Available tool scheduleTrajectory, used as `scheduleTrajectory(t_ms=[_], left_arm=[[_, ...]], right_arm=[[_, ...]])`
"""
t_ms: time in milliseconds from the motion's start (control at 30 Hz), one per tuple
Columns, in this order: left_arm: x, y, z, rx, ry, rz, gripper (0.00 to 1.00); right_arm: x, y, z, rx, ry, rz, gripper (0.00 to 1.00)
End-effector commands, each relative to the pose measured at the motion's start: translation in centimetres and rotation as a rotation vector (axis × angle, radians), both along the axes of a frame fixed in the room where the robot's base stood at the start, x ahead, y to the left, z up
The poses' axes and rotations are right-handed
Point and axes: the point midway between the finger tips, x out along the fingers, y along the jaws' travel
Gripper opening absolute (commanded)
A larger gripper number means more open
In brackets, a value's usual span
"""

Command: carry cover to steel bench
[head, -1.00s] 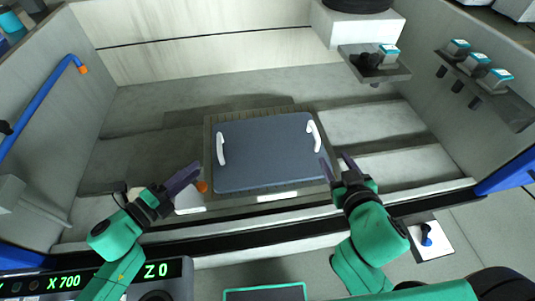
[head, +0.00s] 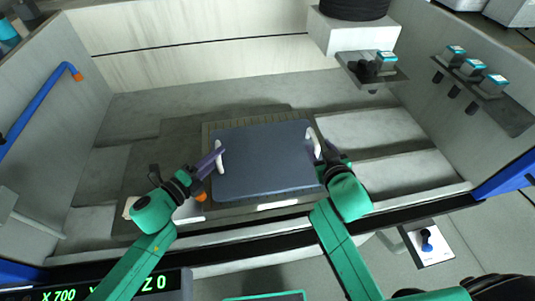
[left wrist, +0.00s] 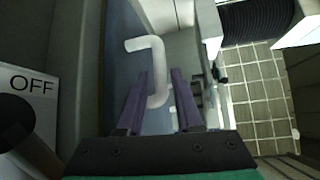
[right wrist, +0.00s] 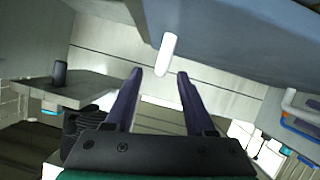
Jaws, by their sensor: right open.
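The cover (head: 265,165) is a dark blue-grey panel with two white handles, lying on a ribbed grey plate (head: 225,123) in the tank. My left gripper (head: 214,157) is at the left handle (head: 219,160). In the left wrist view its purple fingers (left wrist: 160,85) stand apart, with part of the white handle (left wrist: 157,60) between them. My right gripper (head: 322,152) is at the right handle (head: 313,143). In the right wrist view its fingers (right wrist: 160,80) are open, and the handle (right wrist: 167,53) shows ahead between the tips. The steel bench cannot be made out for sure.
The tank's front rim (head: 270,238) runs below the cover. A small shelf (head: 372,72) and a wall shelf (head: 487,92) with teal-topped items are on the right. An orange-tipped nozzle (head: 200,196) is near my left gripper.

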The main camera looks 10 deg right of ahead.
Motion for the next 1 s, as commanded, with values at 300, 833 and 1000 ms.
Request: scheduleTrajectory(t_ms=[300,833,1000], left_arm=[[3.1,-2.8,-0.5,-0.001,-0.001,0.000,0.34],[3.2,-2.8,-0.5,0.000,0.000,0.000,0.00],[3.2,-2.8,-0.5,0.000,0.000,0.000,0.00]], right_arm=[[3.9,0.0,-1.5,0.001,0.000,0.000,0.55],[4.0,0.0,-1.6,0.001,0.000,-0.001,0.00],[4.0,-0.1,-1.6,0.001,0.000,-0.001,0.00]])
